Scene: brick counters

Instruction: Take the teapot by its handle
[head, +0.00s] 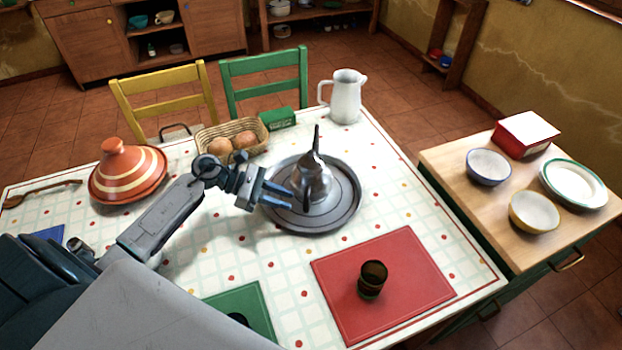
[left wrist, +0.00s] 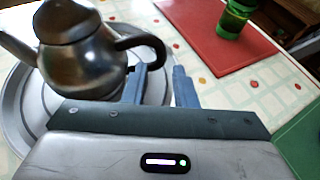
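The metal teapot (head: 315,183) stands upright on a round metal tray (head: 347,213). Its body (left wrist: 85,62) also shows in the left wrist view, with the dark curved handle (left wrist: 147,43) toward my fingers and the spout at the left. My left gripper (head: 289,197) comes in over the tray's left edge. In the left wrist view its two fingers (left wrist: 160,70) are apart, and the handle's curled end appears at the gap between their tips. I cannot tell whether they touch it. My right gripper is not in view.
A bread basket (head: 262,131), a green box (head: 278,118) and a white pitcher (head: 346,98) stand behind the tray. A striped tagine (head: 127,175) is at the left. A dark green glass (head: 372,280) stands on a red mat (head: 420,300) in front. Tablecloth right of the tray is clear.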

